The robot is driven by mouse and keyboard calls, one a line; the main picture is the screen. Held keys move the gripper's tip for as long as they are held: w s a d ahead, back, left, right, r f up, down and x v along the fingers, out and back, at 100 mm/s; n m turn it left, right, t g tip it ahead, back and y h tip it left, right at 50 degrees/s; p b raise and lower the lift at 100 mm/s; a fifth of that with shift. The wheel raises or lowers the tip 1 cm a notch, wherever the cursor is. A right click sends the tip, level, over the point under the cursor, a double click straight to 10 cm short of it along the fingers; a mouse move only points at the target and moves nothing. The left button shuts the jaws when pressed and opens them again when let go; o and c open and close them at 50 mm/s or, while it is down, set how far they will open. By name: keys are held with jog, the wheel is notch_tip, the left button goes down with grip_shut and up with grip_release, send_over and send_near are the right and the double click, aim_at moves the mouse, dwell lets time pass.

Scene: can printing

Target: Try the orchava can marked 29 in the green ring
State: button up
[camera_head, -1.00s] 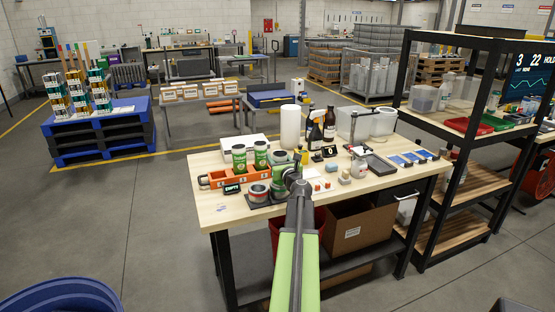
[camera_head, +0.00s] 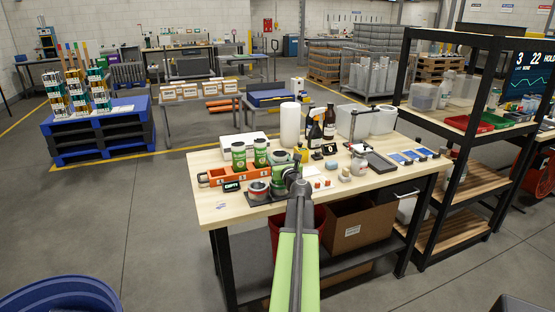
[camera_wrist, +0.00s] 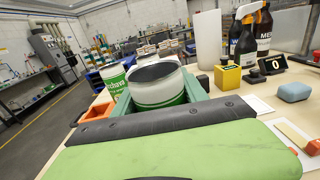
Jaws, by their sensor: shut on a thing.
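My gripper (camera_wrist: 165,95) is shut on a green-and-white can (camera_wrist: 157,87), which looks upright with a dark round top. In the head view this can (camera_head: 280,159) is at the front of the bench, partly behind my arm. No number can be read on it. Two more green-and-white cans (camera_head: 239,155) (camera_head: 262,153) stand to its left at the orange rack (camera_head: 212,179); one also shows in the wrist view (camera_wrist: 112,76). I cannot pick out the green ring clearly.
A yellow block (camera_wrist: 227,79), spray bottles (camera_head: 314,131), a white roll (camera_head: 290,126) and a small black display (camera_head: 330,149) stand behind. A dark tray (camera_head: 379,163) lies right.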

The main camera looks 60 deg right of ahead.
jog(key=shift+f+b, duration=0.6)
jog(key=shift+f, duration=0.05)
dwell(0.3)
dwell(0.8)
jog(key=o, duration=1.4)
